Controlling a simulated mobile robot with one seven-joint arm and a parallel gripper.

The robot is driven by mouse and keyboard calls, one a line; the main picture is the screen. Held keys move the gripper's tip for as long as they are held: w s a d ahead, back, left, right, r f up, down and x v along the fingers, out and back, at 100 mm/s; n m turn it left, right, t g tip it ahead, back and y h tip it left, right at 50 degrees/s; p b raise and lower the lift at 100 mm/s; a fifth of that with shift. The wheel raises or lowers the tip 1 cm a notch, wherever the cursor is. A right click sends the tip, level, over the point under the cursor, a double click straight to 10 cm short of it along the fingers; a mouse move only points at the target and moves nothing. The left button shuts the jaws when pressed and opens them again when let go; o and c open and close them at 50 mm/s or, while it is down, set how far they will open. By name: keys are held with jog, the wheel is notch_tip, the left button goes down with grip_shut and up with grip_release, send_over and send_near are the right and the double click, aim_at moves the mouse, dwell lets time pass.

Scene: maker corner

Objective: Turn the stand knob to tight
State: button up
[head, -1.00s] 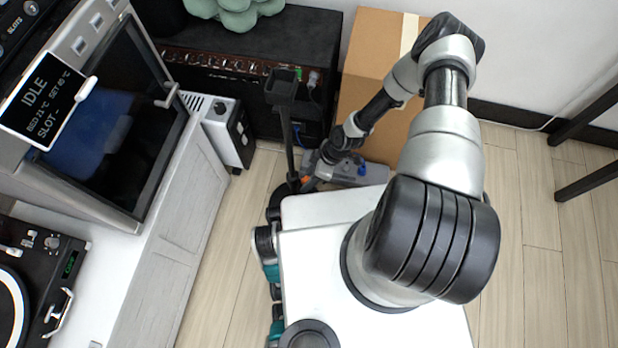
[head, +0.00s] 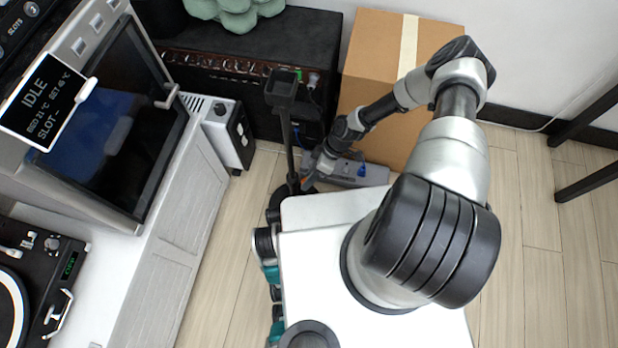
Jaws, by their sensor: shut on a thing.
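The stand (head: 290,145) is a thin black pole with a small square black tray on top and a dark round base, standing on the floor beyond my white body top. My gripper (head: 308,183) is low at the right side of the pole, shut at the place of the stand knob. The knob itself is hidden by the fingers and too small to make out, so its angle cannot be read.
A black amplifier (head: 235,70) stands behind the stand. A white-and-black unit (head: 229,133) is to the left. The floor at right is mostly clear.

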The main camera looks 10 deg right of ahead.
jog(key=shift+w+f+m+g+y, duration=0.15)
jog(key=shift+w+g+y, duration=0.1)
jog(key=shift+g, duration=0.3)
jog(key=shift+w+r+m+g+y, duration=0.15)
jog(key=shift+g+y, duration=0.1)
jog(key=shift+g, duration=0.3)
jog(key=shift+d+f+m+g+y, duration=0.15)
jog(key=shift+g+y, duration=0.1)
jog(key=shift+g, duration=0.35)
jog(key=shift+a+f+m+g+y, duration=0.15)
jog(key=shift+g+y, duration=0.1)
jog(key=shift+g, duration=0.35)
jog(key=shift+w+d+g, duration=0.1)
jog(key=shift+d+g, duration=0.05)
jog(key=shift+g, duration=0.15)
jog(key=o, duration=1)
jog(key=shift+o, duration=0.2)
jog(key=shift+r, duration=0.1)
notch_tip(320, 180, up, 10)
jog(key=p, duration=0.4)
